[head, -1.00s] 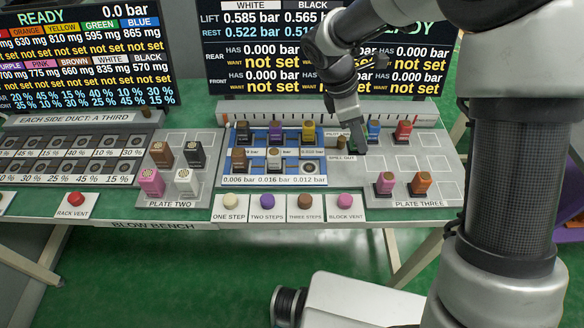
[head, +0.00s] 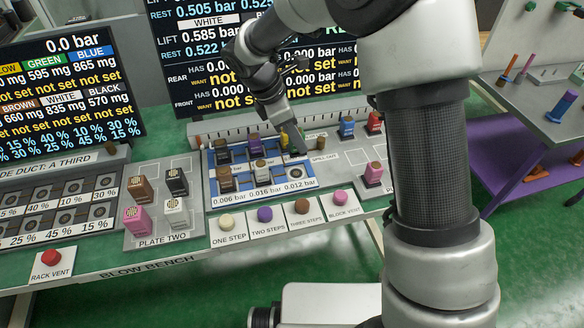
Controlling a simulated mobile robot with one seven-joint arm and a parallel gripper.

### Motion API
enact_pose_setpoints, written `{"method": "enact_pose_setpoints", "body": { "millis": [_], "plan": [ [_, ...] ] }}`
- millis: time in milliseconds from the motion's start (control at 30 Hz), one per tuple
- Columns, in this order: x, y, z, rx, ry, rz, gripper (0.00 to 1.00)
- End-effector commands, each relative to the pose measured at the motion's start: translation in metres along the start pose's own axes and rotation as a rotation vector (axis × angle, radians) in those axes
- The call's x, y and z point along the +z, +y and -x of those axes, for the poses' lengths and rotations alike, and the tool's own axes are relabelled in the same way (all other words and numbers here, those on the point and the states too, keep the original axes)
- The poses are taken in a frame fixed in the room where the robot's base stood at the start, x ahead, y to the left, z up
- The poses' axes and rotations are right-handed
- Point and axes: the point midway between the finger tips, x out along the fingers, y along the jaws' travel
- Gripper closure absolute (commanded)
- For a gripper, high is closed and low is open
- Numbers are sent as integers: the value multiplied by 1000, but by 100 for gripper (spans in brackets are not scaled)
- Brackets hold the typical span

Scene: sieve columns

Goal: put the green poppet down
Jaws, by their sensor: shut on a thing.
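My gripper (head: 291,142) is shut on the green poppet (head: 298,152), of which only a small dark green part shows. They are at the right end of the blue plate (head: 212,174), just right of the yellow poppet (head: 284,138). The gripper hides much of the poppet, and I cannot tell whether it touches the surface below. The blue plate's rear row also holds a black poppet (head: 223,153) and a purple one (head: 254,147). Its front row holds a brown poppet (head: 226,179), a white one (head: 259,171) and an empty socket (head: 295,172).
Plate three, at right, carries blue (head: 347,128), red (head: 374,122) and pink (head: 373,174) poppets; my arm hides part of it. Plate two (head: 165,240), at left, holds several poppets. Coloured buttons line the front edge. A side table (head: 520,100) stands at far right.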

Motion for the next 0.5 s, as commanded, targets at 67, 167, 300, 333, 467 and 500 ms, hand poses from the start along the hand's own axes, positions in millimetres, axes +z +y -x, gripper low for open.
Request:
{"method": "enact_pose_setpoints", "body": {
  "millis": [67,167,300,333,467,500],
  "plan": [
    [-7,-1,-16,-3,1,3,98],
    [-14,-1,-34,-2,0,3,98],
    [-20,0,-48,0,1,1,98],
    [-21,0,-50,0,1,1,98],
    [-28,-1,-67,-2,0,4,98],
    [-30,-1,-72,-2,0,3,98]
  ]
}}
